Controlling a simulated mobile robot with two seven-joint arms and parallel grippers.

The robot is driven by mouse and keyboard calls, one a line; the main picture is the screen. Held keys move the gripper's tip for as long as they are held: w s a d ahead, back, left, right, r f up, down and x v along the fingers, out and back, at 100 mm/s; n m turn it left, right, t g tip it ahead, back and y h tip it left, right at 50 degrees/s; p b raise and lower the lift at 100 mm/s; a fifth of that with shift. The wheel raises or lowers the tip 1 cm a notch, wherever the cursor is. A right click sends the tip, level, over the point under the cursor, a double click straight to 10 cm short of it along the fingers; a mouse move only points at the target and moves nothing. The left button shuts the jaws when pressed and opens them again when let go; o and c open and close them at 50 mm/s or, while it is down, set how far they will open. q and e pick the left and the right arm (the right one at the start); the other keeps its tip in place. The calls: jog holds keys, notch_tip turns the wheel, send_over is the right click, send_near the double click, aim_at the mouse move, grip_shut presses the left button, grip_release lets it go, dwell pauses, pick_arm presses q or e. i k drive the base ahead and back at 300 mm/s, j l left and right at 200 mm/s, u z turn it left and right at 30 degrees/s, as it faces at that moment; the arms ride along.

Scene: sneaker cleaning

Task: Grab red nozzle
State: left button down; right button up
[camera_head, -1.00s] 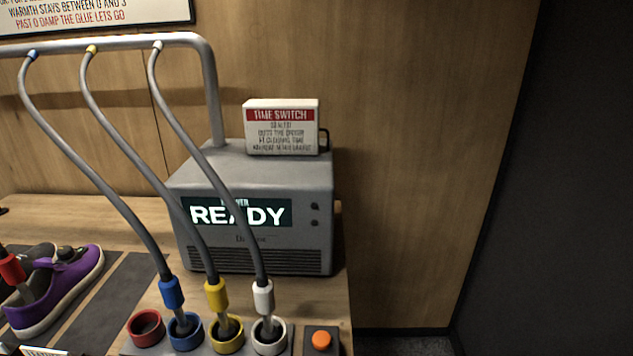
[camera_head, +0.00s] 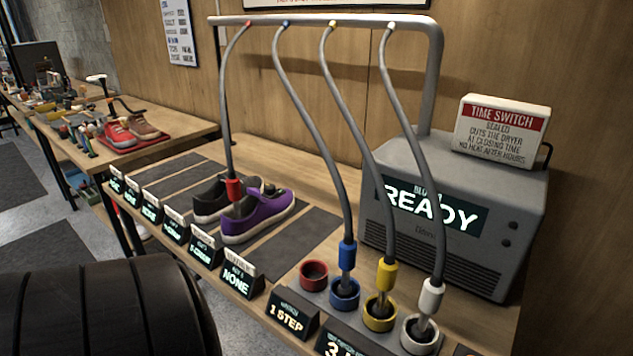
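The red nozzle (camera_head: 234,189) hangs at the end of a grey hose from the overhead rail. A dark shoe (camera_head: 212,203) lies right behind the purple one. The red holder ring (camera_head: 314,275) is empty. The blue nozzle (camera_head: 347,256), yellow nozzle (camera_head: 387,274) and white nozzle (camera_head: 431,297) stand in their matching rings. Neither of my grippers is in view.
A grey dryer (camera_head: 460,215) reading READY stands right of the hoses, with a TIME SWITCH sign (camera_head: 500,132) on top. Small labelled displays (camera_head: 238,281) line the bench's front edge. A large dark rounded body fills the lower left.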

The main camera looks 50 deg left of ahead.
aim_at(233, 187)
jog(key=u, duration=2.3)
jog(key=z, duration=0.4)
jog(key=i+j+z, duration=0.1)
jog(key=j+z, duration=0.15)
jog(key=z, duration=0.15)
jog(key=i+j+z, duration=0.1)
jog(key=j+z, duration=0.5)
jog(key=z, duration=0.2)
jog(key=j+z, duration=0.4)
